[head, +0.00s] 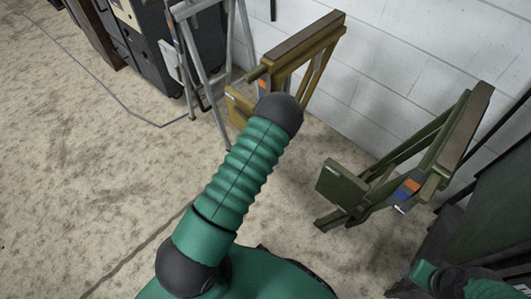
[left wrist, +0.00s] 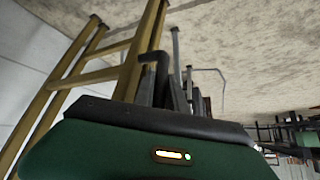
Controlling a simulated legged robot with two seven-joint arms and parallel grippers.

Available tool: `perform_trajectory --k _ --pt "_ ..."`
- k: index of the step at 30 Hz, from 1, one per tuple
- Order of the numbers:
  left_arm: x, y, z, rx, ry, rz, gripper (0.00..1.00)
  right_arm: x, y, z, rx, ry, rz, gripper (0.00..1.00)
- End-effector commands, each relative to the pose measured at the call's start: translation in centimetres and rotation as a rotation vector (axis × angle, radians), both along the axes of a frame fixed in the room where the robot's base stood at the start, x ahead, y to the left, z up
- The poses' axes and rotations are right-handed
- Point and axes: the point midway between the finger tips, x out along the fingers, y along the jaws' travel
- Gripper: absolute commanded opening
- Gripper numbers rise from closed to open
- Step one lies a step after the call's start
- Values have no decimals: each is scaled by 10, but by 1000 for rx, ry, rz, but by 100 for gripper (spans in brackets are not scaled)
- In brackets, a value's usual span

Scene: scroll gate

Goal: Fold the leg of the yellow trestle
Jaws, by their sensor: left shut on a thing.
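The yellow trestle (head: 310,45) stands by the white wall at the upper middle of the head view, its top beam slanting and its legs spread. My left arm reaches toward it and covers part of its lower legs. In the left wrist view, a yellow leg (left wrist: 143,50) runs down to the dark fingers of my left gripper (left wrist: 160,82), which is shut on it; the contact itself is partly hidden. In the head view that gripper is hidden behind my arm. Part of my right arm shows at the lower right; the state of its gripper (head: 424,273) is unclear.
A green trestle (head: 400,150) stands to the right by the wall. A grey metal frame (head: 212,70) and a dark cabinet (head: 150,40) stand to the left of the yellow trestle. A thin cable (head: 85,75) lies on the floor.

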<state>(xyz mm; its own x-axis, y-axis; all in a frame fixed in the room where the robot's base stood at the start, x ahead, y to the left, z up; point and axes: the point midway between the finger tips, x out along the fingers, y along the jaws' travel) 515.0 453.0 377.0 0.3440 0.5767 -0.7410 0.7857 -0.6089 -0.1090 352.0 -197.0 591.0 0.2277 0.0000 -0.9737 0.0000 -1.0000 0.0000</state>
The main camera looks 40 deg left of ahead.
Motion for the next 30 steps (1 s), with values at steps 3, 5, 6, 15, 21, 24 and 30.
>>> perform_trajectory --k 3,5,6,15,21,24,30 --pt "1 11 3 31 -2 0 0 0 0 1 0 0 0 44" --pt "1 13 4 36 -4 1 0 0 0 1 0 0 0 44" --pt "1 14 4 37 -5 1 0 0 0 1 0 0 0 44" --pt "1 15 5 38 -7 3 31 0 0 1 0 0 0 44" --pt "1 12 4 33 -5 2 38 0 0 1 0 0 0 44" --pt "1 12 3 32 -4 1 38 0 0 1 0 0 0 44" --pt "-5 -1 21 30 -4 -1 38 0 0 14 0 0 0 44"
